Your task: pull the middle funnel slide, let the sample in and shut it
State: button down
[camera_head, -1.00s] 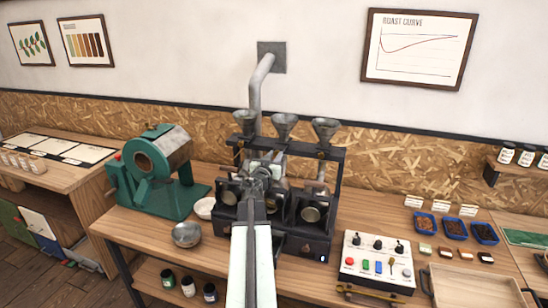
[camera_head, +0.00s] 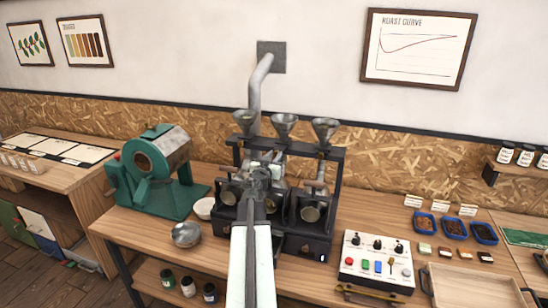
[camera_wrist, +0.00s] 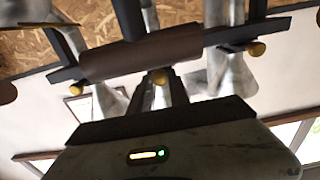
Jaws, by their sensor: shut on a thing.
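The middle funnel (camera_head: 284,122) stands on the dark frame of the sample roaster, between the left funnel (camera_head: 244,118) and the right funnel (camera_head: 325,128). My gripper (camera_head: 262,170) reaches in under the funnels and covers much of the middle station in the head view. In the wrist view, which looks up at the frame, my gripper (camera_wrist: 160,92) is shut around a small brass knob (camera_wrist: 160,77), apparently the middle slide's. Another brass knob (camera_wrist: 256,77) sits apart to the right. How far the middle slide is out, and any beans, cannot be seen.
A green roaster (camera_head: 155,165) stands left of the sample roaster, with a metal bowl (camera_head: 186,234) in front of it. A control panel (camera_head: 377,262), blue bean trays (camera_head: 454,229) and a wooden tray (camera_head: 474,288) lie to the right.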

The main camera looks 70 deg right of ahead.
aim_at(276, 154)
jog(key=d, duration=0.4)
jog(key=shift+w, duration=0.1)
jog(key=shift+a+r, duration=0.1)
jog(key=shift+a, duration=0.05)
jog(key=c, duration=1.2)
grip_release()
jog(key=shift+c, duration=0.2)
jog(key=shift+a, duration=0.1)
jog(key=a, duration=0.7)
jog(key=shift+s+a, duration=0.25)
jog(key=shift+a, duration=0.05)
